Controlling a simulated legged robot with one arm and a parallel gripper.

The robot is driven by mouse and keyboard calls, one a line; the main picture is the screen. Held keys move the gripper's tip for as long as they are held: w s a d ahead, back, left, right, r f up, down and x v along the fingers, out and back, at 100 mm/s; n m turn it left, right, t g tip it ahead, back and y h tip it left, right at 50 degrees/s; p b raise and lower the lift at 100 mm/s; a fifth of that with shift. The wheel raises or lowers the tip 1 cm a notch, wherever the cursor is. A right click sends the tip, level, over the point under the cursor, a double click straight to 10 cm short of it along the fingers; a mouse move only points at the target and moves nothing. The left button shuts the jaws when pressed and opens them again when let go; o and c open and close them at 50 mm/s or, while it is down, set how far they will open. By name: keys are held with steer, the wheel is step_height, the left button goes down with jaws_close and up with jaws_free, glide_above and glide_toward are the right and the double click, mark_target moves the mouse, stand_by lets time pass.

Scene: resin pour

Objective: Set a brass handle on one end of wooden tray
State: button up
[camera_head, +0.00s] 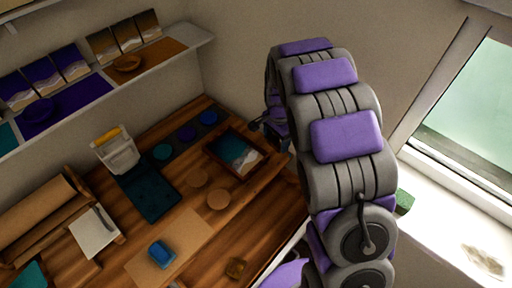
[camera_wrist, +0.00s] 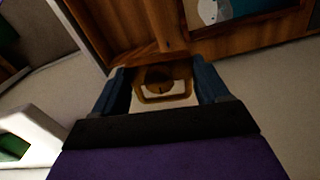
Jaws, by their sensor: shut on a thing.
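The wooden tray (camera_head: 222,166) lies on the bench in the head view, with blue and cream resin inside its dark frame. Its near rim (camera_wrist: 245,31) shows at the top of the wrist view. My gripper (camera_wrist: 162,88) is shut on a brass handle (camera_wrist: 153,97), a small squarish loop between its two blue fingers. In the head view my arm hides most of the gripper and the held handle. A small brass-coloured piece (camera_head: 236,268) lies near the bench's front edge.
The wooden bench (camera_head: 185,225) holds round wooden coasters (camera_head: 218,199), a dark teal mat (camera_head: 150,193), a white jug with a yellow top (camera_head: 117,152) and a blue block (camera_head: 161,254). A shelf (camera_head: 110,85) runs along the wall. A window sill (camera_head: 440,235) is at right.

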steer(key=m, duration=0.2)
steer(key=a+f+m, duration=0.1)
steer(key=m, duration=0.1)
steer(key=shift+f, duration=0.2)
steer(key=a+f+m+p, duration=0.1)
steer(key=a+f+m, duration=0.35)
steer(key=m, duration=0.65)
steer(key=m+b, duration=0.1)
glide_above(257, 167)
steer(key=shift+w+a+f, duration=0.1)
steer(key=shift+f, duration=3.5)
steer(key=shift+f, duration=0.1)
steer(key=shift+f, duration=0.3)
steer(key=shift+d+f, duration=0.15)
steer(key=shift+d, duration=0.05)
